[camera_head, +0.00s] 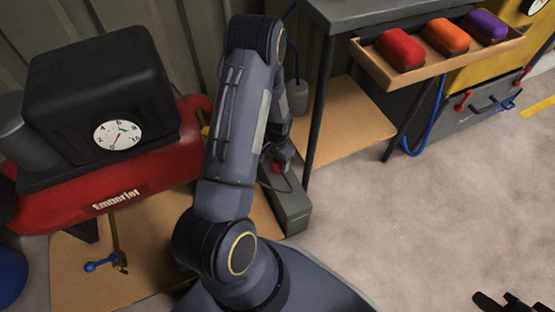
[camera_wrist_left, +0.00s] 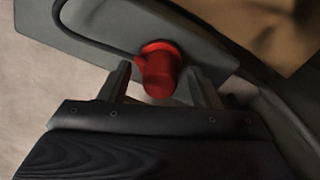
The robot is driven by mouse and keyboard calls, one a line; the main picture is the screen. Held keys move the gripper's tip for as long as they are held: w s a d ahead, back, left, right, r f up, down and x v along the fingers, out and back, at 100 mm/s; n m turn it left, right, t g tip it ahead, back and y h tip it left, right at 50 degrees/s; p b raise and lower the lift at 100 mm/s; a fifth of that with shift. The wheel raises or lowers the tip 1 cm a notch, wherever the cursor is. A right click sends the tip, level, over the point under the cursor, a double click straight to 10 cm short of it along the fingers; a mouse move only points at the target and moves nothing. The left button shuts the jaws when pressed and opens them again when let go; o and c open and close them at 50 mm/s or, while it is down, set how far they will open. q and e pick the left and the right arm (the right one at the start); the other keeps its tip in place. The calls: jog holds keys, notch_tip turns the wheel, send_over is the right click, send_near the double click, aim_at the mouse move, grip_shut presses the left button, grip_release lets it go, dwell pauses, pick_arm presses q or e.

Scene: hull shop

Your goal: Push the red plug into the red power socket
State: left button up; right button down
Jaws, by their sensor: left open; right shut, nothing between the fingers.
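A red plug (camera_wrist_left: 162,76) shows in the left wrist view as a short cylinder with a wider red collar against a grey surface. A dark cable runs to it; I cannot tell socket from plug at the collar, nor how deep the plug sits. My left gripper (camera_wrist_left: 160,84) is open, with one finger on each side of the plug and gaps visible. In the head view the red piece (camera_head: 277,168) shows under my left gripper (camera_head: 280,160) on a long grey box (camera_head: 293,214), partly hidden by my arm. My right gripper (camera_head: 503,303) is shut and empty, low at the right.
A red compressor (camera_head: 120,193) with a black top and gauge stands left. A grey-topped bench (camera_head: 375,12) with a wooden tray (camera_head: 440,66) of red, orange and purple cases is at the back. A blue-handled valve (camera_head: 103,264) is at lower left. The floor at right is clear.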

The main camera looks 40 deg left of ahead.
pick_arm(q)
notch_tip(320, 180, up, 7)
jog(key=p, duration=0.3)
jog(key=shift+r, duration=0.4)
dwell(0.3)
